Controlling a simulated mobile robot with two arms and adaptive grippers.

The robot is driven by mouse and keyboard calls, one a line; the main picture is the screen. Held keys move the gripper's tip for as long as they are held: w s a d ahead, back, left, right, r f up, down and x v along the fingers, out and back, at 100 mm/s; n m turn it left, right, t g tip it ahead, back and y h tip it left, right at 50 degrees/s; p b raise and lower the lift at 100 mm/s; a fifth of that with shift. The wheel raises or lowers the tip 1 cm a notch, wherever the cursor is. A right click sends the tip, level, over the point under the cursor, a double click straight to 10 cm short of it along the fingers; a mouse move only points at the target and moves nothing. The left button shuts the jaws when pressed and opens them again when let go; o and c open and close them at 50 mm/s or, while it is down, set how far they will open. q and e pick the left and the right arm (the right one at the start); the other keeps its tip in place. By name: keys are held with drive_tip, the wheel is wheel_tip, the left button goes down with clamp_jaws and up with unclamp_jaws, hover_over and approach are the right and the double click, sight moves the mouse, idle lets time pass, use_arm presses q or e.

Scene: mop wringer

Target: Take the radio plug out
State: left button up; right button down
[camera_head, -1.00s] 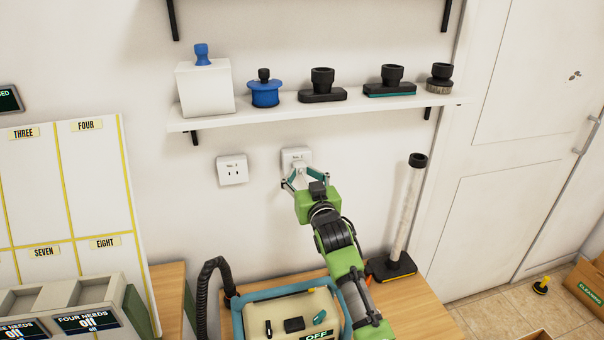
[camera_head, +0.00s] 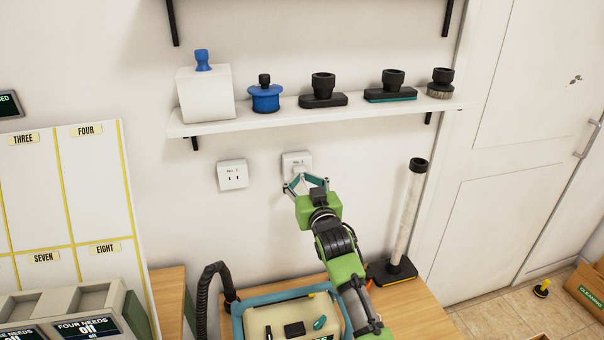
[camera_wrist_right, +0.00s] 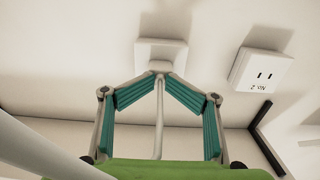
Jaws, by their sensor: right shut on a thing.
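The right wall socket (camera_head: 297,160) is a white plate below the shelf. My right gripper (camera_head: 302,181) is in front of it, its teal fingers bent together. In the right wrist view the fingertips (camera_wrist_right: 160,73) close on the small pale radio plug (camera_wrist_right: 160,65), which sits against the socket plate (camera_wrist_right: 162,48). A pale cord (camera_wrist_right: 159,115) runs from the plug back between the fingers. The fingers hide much of the plug, and I cannot tell how deep its pins sit. My left gripper is not in view.
A second socket (camera_head: 232,175), empty, is to the left. Above, the shelf (camera_head: 215,124) carries a white box and several cleaning heads. Below, a cream machine with a teal frame (camera_head: 238,325) stands by the wooden counter (camera_head: 418,304). An upright tube (camera_head: 410,215) stands right of my arm.

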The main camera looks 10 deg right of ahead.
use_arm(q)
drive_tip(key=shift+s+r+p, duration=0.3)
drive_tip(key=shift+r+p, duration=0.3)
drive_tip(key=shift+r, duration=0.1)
use_arm(e)
drive_tip(key=shift+s+d+r, duration=0.15)
drive_tip(key=shift+s+r, duration=0.55)
drive_tip(key=shift+s, duration=0.2)
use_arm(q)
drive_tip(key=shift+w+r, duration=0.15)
use_arm(e)
drive_tip(key=shift+f, duration=0.2)
